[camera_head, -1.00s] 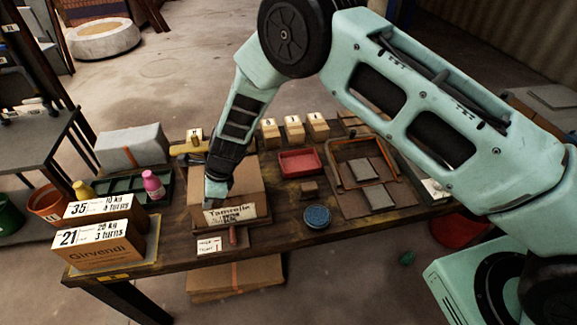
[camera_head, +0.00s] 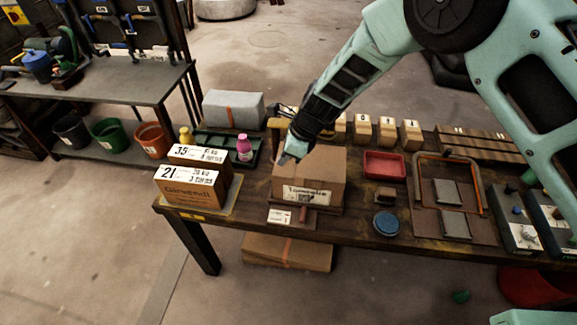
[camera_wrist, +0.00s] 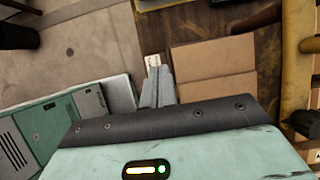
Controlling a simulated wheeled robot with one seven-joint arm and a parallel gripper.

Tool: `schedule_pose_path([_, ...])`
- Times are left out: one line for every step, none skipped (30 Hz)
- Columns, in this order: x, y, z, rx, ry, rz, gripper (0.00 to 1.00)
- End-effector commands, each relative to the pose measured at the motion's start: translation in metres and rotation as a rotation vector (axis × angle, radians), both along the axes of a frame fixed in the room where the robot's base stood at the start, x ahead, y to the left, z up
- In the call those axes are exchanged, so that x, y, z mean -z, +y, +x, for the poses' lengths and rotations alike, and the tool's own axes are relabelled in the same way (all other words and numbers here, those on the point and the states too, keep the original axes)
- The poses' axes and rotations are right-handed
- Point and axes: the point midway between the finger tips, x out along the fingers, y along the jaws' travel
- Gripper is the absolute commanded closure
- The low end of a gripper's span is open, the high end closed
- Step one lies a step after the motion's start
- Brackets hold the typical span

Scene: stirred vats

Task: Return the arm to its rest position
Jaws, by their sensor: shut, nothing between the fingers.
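My arm, pale green with dark joints, reaches in from the upper right of the head view. My gripper (camera_head: 284,159) is over the left part of a cardboard box (camera_head: 318,170) with a paper label on its front. The gripper also shows in the wrist view (camera_wrist: 156,70), its two grey fingers together with nothing between them, beside the box (camera_wrist: 213,70). I cannot tell whether the fingertips touch the box.
On the table (camera_head: 345,232) stand two labelled boxes (camera_head: 190,190), a pink bottle (camera_head: 244,148), a red tray (camera_head: 384,166), a blue round tin (camera_head: 386,223) and an orange frame (camera_head: 450,160). Control boxes (camera_head: 515,215) stand at right. Buckets (camera_head: 110,133) sit on the left shelf.

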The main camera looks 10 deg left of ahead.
Motion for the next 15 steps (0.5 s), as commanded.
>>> schedule_pose_path([-0.004,0.008,0.001,-0.002,-0.007,0.001,1.00])
schedule_pose_path([-0.008,0.012,0.001,-0.002,-0.005,0.001,1.00])
schedule_pose_path([-0.014,0.018,0.002,-0.002,-0.006,0.001,1.00])
schedule_pose_path([-0.018,0.022,0.002,-0.002,-0.007,0.001,1.00])
schedule_pose_path([-0.022,0.025,0.002,-0.001,-0.005,0.001,1.00])
schedule_pose_path([-0.027,0.030,0.002,-0.001,-0.005,0.001,1.00])
schedule_pose_path([-0.030,0.034,0.001,-0.001,-0.004,0.001,1.00])
schedule_pose_path([-0.033,0.036,0.002,0.000,-0.004,0.001,1.00])
schedule_pose_path([-0.037,0.039,0.002,0.000,-0.004,0.000,1.00])
schedule_pose_path([-0.039,0.042,0.002,-0.001,-0.004,0.001,1.00])
schedule_pose_path([-0.042,0.044,0.002,0.001,-0.002,0.001,1.00])
schedule_pose_path([-0.044,0.045,0.002,0.001,-0.003,0.001,1.00])
schedule_pose_path([-0.045,0.046,0.002,0.002,-0.002,0.000,1.00])
schedule_pose_path([-0.046,0.047,0.002,0.003,-0.001,0.000,1.00])
schedule_pose_path([-0.047,0.047,0.002,0.004,-0.001,-0.001,1.00])
